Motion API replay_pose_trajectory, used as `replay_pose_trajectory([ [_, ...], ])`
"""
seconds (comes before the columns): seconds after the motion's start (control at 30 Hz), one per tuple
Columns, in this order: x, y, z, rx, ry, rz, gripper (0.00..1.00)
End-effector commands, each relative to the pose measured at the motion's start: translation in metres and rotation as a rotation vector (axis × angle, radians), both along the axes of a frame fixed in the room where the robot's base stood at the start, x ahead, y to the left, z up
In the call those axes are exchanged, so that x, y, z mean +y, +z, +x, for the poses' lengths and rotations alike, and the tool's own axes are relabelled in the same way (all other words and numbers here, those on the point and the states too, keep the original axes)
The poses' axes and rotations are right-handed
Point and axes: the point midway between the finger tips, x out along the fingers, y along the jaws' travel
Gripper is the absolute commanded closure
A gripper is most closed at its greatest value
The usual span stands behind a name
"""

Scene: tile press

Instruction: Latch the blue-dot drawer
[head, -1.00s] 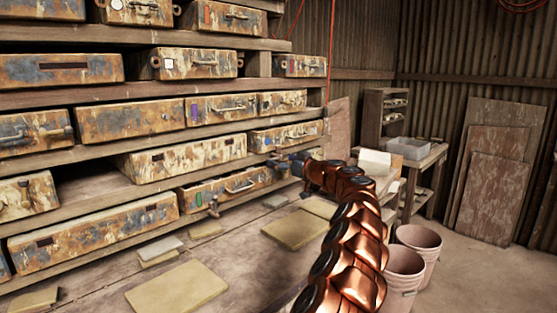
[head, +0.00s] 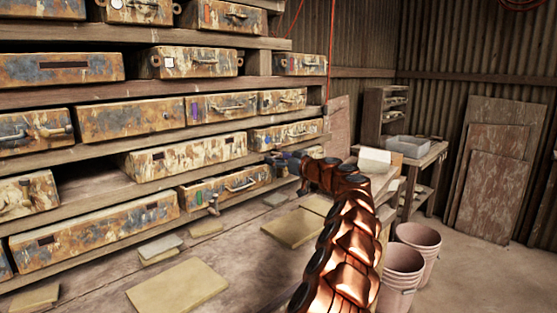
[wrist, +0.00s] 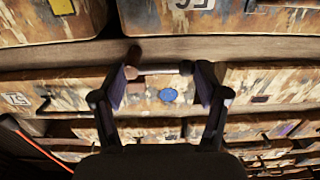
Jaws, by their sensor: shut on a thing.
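The blue-dot drawer (head: 309,129) is a rusty, cream-and-brown box at the right end of a middle shelf row. Its blue dot (wrist: 169,96) shows between my fingers in the wrist view. My gripper (wrist: 158,71) is at the drawer's front near its shelf-side edge. In the head view my gripper (head: 272,157) is at the drawer's lower left and hides part of that area.
Neighbouring drawers crowd the rack, including one with a green mark (head: 230,187) below. A wooden shelf edge (wrist: 205,49) runs close to my fingertips. Tiles (head: 177,287) lie on the bench below. Buckets (head: 402,268) stand on the floor at right.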

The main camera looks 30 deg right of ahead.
Motion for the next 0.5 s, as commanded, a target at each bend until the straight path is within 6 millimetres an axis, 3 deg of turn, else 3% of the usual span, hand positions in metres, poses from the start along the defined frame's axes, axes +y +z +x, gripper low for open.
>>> replay_pose_trajectory([
  [0.13, -0.0021, 0.0001, -0.0003, 0.0, -0.005, 0.0, 0.61],
  [0.5, -0.0032, 0.0014, -0.0005, 0.013, -0.008, 0.061, 0.61],
])
